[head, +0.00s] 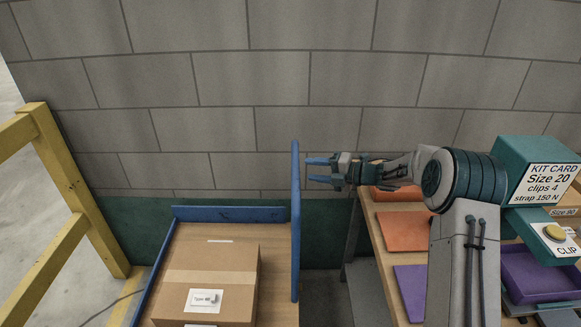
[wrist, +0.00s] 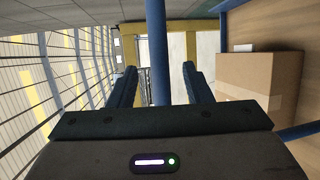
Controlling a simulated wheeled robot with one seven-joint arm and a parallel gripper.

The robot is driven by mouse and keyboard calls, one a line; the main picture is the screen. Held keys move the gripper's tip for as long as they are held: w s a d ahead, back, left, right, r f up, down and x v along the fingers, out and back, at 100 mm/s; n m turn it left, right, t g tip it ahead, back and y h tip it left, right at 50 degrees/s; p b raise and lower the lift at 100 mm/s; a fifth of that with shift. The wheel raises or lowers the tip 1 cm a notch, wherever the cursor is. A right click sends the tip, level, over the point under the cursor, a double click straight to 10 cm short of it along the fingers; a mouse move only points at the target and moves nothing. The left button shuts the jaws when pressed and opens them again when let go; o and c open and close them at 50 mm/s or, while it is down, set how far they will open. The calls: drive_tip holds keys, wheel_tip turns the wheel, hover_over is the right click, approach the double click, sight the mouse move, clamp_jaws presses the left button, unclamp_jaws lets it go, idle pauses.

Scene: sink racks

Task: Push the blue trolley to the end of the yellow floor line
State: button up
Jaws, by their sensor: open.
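The blue trolley (head: 230,214) stands at the lower middle of the head view, with a wooden deck and a blue upright handle (head: 295,225) on its right side. A cardboard box sits on the deck. My gripper (head: 310,170) is open just right of the handle, with its fingers pointing left at it. In the wrist view, the blue handle bar (wrist: 159,55) runs between the two open fingers (wrist: 160,87); the fingers are not closed on it. I cannot make out the yellow floor line for sure; a yellow patch (head: 121,310) shows low left of the trolley.
A yellow barrier (head: 70,190) stands left of the trolley. A grey block wall (head: 220,80) is behind. The cardboard box (head: 205,270) also shows in the wrist view (wrist: 255,85).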

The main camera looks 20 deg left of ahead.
drive_tip(key=p+x, duration=0.1)
drive_tip(key=x, duration=0.7)
drive_tip(key=shift+a, duration=0.25)
drive_tip(key=shift+w, duration=0.1)
drive_tip(key=shift+f, duration=0.1)
clamp_jaws()
